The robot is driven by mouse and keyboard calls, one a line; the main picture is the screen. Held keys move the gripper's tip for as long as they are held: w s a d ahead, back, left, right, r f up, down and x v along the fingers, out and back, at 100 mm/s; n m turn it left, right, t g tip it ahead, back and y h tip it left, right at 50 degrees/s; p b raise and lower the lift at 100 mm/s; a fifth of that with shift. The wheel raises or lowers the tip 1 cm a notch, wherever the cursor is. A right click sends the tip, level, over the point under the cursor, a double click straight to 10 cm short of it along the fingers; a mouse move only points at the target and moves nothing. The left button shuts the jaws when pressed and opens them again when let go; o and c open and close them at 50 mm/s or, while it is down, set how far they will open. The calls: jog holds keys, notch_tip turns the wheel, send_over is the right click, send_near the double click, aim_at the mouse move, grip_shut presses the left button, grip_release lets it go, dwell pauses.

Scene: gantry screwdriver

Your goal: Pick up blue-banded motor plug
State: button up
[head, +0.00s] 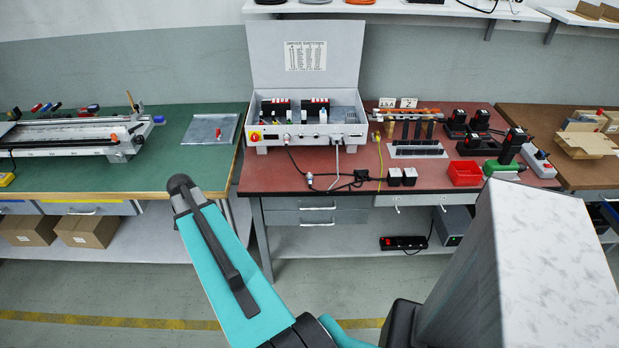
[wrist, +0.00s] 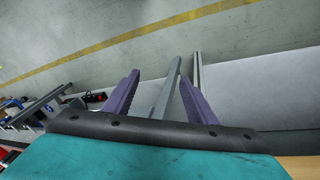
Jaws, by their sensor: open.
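My gripper (wrist: 158,82) shows in the wrist view as two purple fingers spread apart, with nothing between them. Behind them are grey bench legs and floor. In the head view my teal arm shows, but I cannot make out the gripper. Cable ends and plugs (head: 310,178) lie on the red-brown bench top (head: 270,178) in front of the open control box (head: 308,120). A dark cable connector (head: 361,177) lies to their right. No blue band can be made out on any plug at this size, so I cannot tell which is the blue-banded motor plug.
A red bin (head: 465,173) and several black chargers or batteries (head: 480,120) are farther right. A green bench (head: 160,175) stands at left. The floor (head: 120,290) in front is clear.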

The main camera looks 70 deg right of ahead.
jog(key=s+d+r+m, duration=0.6)
jog(key=s+d+r, duration=0.2)
jog(key=d+r, duration=0.3)
jog(key=s+d+r+m+g+h+p, duration=0.1)
jog(key=s+d+r+m, duration=0.6)
jog(key=d+r, duration=0.4)
jog(key=shift+s+d+r+h, duration=0.3)
jog(key=shift+s+d+r, duration=0.1)
jog(key=shift+s+d, duration=0.55)
jog(key=shift+f, duration=0.15)
jog(key=p, duration=0.2)
send_over(309, 177)
jog(key=w+a, duration=0.2)
jog(key=shift+a+f, duration=0.1)
jog(key=shift+f, duration=3.75)
jog(key=shift+s+f, duration=0.1)
jog(key=shift+p+x, duration=1.05)
jog(key=shift+x, duration=1.45)
